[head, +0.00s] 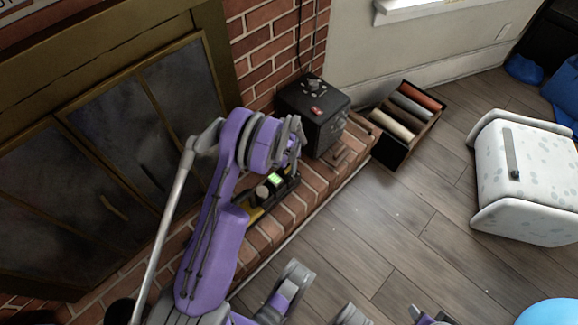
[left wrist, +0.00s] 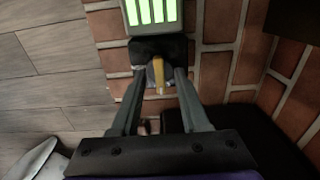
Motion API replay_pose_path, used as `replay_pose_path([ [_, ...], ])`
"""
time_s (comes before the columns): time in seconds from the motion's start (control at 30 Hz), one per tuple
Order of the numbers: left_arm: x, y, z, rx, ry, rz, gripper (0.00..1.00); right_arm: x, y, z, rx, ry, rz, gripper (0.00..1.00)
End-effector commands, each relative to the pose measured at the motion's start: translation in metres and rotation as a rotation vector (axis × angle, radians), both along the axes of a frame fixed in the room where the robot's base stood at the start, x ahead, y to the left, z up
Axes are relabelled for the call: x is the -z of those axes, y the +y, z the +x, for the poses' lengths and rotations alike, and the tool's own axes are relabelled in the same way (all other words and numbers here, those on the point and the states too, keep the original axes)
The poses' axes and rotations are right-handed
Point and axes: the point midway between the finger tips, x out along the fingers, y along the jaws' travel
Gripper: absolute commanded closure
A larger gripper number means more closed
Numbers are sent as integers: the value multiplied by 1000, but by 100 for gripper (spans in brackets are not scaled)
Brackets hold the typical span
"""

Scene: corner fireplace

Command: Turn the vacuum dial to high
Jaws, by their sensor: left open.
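A dark device with a lit green screen (head: 276,180) sits on the brick hearth, partly hidden by my left arm in the head view. In the left wrist view its striped green display (left wrist: 152,11) is at the top. Just below it is a dial with a yellow-orange bar (left wrist: 158,73) on a dark block. My left gripper (left wrist: 161,76) is open, with one fingertip on each side of the dial. I cannot tell whether the fingers touch it. In the head view my left gripper (head: 293,158) hangs over the far end of the device.
A black box with a red switch (head: 318,110) stands on the hearth right beside the left gripper. Beyond it is a dark crate (head: 391,158) of rolls. Fireplace doors (head: 120,130) stand at left. A white spotted seat (head: 530,180) is at right. The wooden floor between is clear.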

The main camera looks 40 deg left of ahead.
Motion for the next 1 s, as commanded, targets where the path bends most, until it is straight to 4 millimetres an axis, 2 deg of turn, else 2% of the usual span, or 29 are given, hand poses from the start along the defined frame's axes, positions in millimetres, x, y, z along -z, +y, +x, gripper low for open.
replay_pose_path([
  [0.13, 0, 0, 0, 0, 0, 0, 55, 0, 0, 0, 0, 0, 0, 50],
  [0.17, 0, 0, 0, 0, 0, 0, 59, 0, 0, 0, 0, 0, 0, 50],
  [0.4, -1, 0, 0, 0, 0, 0, 100, 0, 0, 0, 0, 0, 0, 50],
  [0.77, -1, 0, 0, 5, 0, 0, 100, 0, 0, 0, 0, 0, 0, 50],
  [1.0, -1, 0, 0, 72, 0, 0, 100, -2, 0, -1, 0, 1, 0, 50],
])
